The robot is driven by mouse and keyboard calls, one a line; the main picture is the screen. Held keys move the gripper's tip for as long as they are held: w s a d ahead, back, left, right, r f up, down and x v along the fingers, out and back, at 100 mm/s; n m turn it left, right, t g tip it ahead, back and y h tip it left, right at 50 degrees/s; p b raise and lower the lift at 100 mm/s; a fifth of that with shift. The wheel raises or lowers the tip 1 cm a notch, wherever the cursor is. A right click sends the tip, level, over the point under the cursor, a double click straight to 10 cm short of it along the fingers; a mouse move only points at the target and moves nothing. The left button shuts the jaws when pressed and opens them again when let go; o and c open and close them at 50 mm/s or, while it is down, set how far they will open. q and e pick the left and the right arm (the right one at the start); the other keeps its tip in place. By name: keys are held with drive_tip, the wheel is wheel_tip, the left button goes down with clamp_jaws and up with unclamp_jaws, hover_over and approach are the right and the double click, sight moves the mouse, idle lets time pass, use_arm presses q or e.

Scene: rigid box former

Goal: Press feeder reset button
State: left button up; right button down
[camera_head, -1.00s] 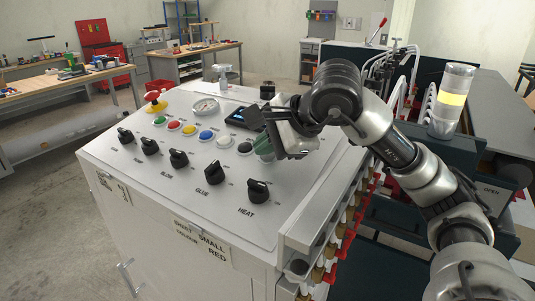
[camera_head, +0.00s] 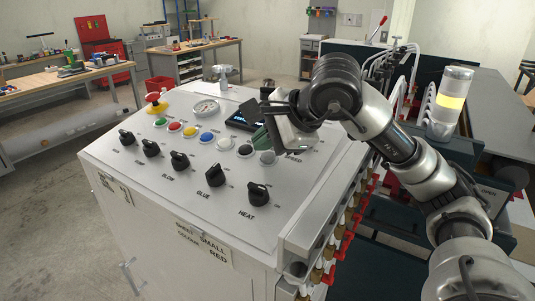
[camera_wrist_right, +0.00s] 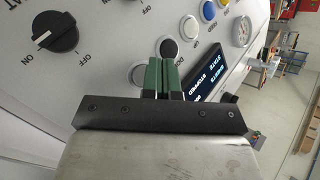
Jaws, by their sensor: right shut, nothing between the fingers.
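The sloped white control panel (camera_head: 150,185) carries a row of round buttons. At the right end of the row is a grey button (camera_head: 268,157), with a partly hidden label that seems to end in "EED". It also shows in the right wrist view (camera_wrist_right: 139,73). A dark button (camera_head: 245,150) sits to its left; it also shows in the right wrist view (camera_wrist_right: 169,47). My right gripper (camera_head: 261,138) is shut and empty, its green fingertips close to the panel between the buttons and the display. Contact cannot be told. My left gripper is out of view.
A lit display (camera_head: 245,118) is right beside the right fingers; it reads "STOPPED" in the right wrist view. Black knobs (camera_head: 258,194) line the panel's front. A red emergency button (camera_head: 154,98) and a gauge (camera_head: 206,107) are farther left.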

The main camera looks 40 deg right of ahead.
sight(262, 169)
drive_tip(key=r+p, duration=0.2)
drive_tip(key=a+r+p, duration=0.1)
drive_tip(key=r+p, duration=0.1)
drive_tip(key=r, duration=0.1)
drive_tip(key=shift+s, duration=0.2)
drive_tip(key=shift+f, duration=0.1)
idle(0.7)
